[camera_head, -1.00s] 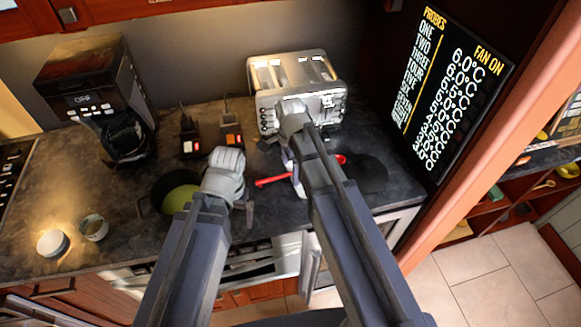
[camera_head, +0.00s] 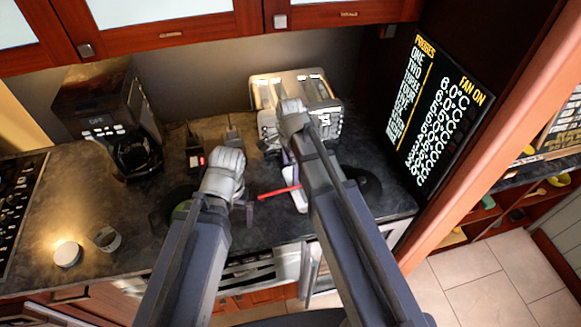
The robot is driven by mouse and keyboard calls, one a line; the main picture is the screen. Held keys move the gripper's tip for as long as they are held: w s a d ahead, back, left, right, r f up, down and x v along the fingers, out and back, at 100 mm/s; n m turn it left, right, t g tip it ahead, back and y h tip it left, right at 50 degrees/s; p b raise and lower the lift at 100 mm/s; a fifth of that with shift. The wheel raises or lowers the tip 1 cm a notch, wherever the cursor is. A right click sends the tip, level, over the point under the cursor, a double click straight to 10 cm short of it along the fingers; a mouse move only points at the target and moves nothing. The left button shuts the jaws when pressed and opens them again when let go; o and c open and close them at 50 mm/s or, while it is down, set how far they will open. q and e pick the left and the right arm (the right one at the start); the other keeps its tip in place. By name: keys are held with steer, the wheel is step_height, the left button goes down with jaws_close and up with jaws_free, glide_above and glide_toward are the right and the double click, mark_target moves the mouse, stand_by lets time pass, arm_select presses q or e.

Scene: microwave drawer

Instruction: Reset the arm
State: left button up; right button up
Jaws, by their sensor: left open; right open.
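My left gripper (camera_head: 238,193) is open above the front of the counter, its fingers mostly hidden behind its grey wrist. My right gripper (camera_head: 291,122) is open, and its wrist overlaps the front of the silver toaster (camera_head: 328,98) in the picture. I cannot tell how far apart the gripper and toaster are. Both arms reach forward from the bottom edge. I see nothing held in either gripper. A drawer front (camera_head: 250,268) below the counter is partly hidden by my arms.
The dark counter (camera_head: 115,215) holds a black coffee maker (camera_head: 105,105), a lit white round item (camera_head: 67,253), a small cup (camera_head: 105,239) and a red utensil (camera_head: 278,192) between my arms. Wooden cabinets (camera_head: 180,30) hang above. A display panel (camera_head: 435,115) stands right, with tiled floor (camera_head: 490,285) beyond.

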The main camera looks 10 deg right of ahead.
mark_target(290, 187)
arm_select(q)
steer(key=shift+f, duration=0.15)
arm_select(e)
steer(key=shift+f, duration=0.1)
arm_select(q)
step_height(290, 187, down, 8)
steer(key=b, duration=0.7)
steer(key=shift+r+b, duration=0.25)
steer(key=shift+b, duration=0.15)
arm_select(e)
step_height(290, 187, down, 8)
steer(key=shift+r, duration=0.25)
arm_select(q)
steer(key=shift+r, duration=0.1)
arm_select(e)
steer(key=shift+r, duration=0.1)
